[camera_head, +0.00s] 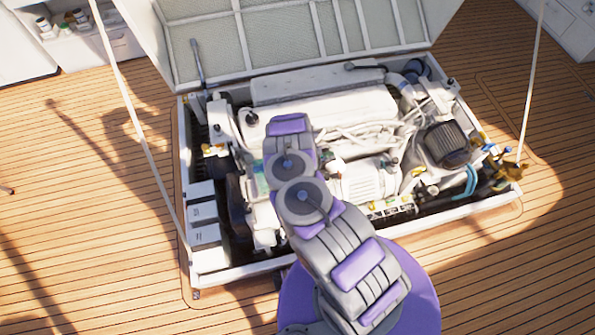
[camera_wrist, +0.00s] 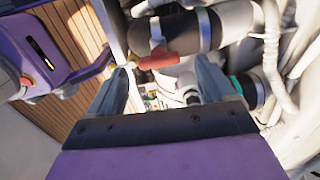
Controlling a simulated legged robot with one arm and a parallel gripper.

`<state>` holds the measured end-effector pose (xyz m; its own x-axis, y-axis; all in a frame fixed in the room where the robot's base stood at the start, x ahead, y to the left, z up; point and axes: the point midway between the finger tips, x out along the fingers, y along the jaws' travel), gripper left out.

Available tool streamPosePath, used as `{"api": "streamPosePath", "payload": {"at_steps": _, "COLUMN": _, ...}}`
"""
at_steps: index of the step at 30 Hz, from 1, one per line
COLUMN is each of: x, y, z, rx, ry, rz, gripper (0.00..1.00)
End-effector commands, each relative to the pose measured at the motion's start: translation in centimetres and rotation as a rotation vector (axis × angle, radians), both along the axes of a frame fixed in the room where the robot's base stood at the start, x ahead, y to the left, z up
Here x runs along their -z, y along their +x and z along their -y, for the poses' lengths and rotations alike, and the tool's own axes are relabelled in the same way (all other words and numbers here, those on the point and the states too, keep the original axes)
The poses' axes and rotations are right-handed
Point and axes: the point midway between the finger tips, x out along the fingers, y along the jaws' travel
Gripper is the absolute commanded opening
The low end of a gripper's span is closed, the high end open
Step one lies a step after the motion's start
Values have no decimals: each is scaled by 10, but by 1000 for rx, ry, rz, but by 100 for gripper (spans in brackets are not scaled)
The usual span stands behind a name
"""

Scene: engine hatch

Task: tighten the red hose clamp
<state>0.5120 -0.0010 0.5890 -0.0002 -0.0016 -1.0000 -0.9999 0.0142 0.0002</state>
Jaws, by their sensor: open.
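In the wrist view, a red piece (camera_wrist: 158,60), seemingly the red hose clamp's handle, sits at the underside of a thick black hose (camera_wrist: 183,32). A pale metal band (camera_wrist: 205,29) wraps the hose to its right. My gripper (camera_wrist: 165,72) is open and empty, with one grey finger at each side of the picture's middle. The red piece shows between and just beyond the fingertips; I see no grip on it. In the head view my arm reaches over the engine (camera_head: 325,110). It hides the clamp, and my fingers cannot be made out there.
White pipes (camera_wrist: 272,50) crowd the right of the wrist view, beside a green-banded black hose end (camera_wrist: 248,90). The raised hatch lid (camera_head: 290,40) stands behind the engine. White boxes (camera_head: 203,215) line the hatch's left side. The wooden deck (camera_head: 90,200) around is mostly clear.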

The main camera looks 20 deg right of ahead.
Motion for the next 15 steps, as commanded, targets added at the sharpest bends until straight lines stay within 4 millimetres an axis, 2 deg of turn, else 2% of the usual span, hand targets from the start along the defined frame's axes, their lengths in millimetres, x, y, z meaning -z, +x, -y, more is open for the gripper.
{"api": "streamPosePath", "payload": {"at_steps": 1, "x": -16, "y": 3, "z": -1, "rx": 1, "ry": 2, "rz": 4, "gripper": 83}}
{"api": "streamPosePath", "payload": {"at_steps": 3, "x": -32, "y": 2, "z": -3, "rx": 0, "ry": 2, "rz": 3, "gripper": 83}}
{"api": "streamPosePath", "payload": {"at_steps": 15, "x": -118, "y": 1, "z": -3, "rx": 0, "ry": 1, "rz": 0, "gripper": 83}}
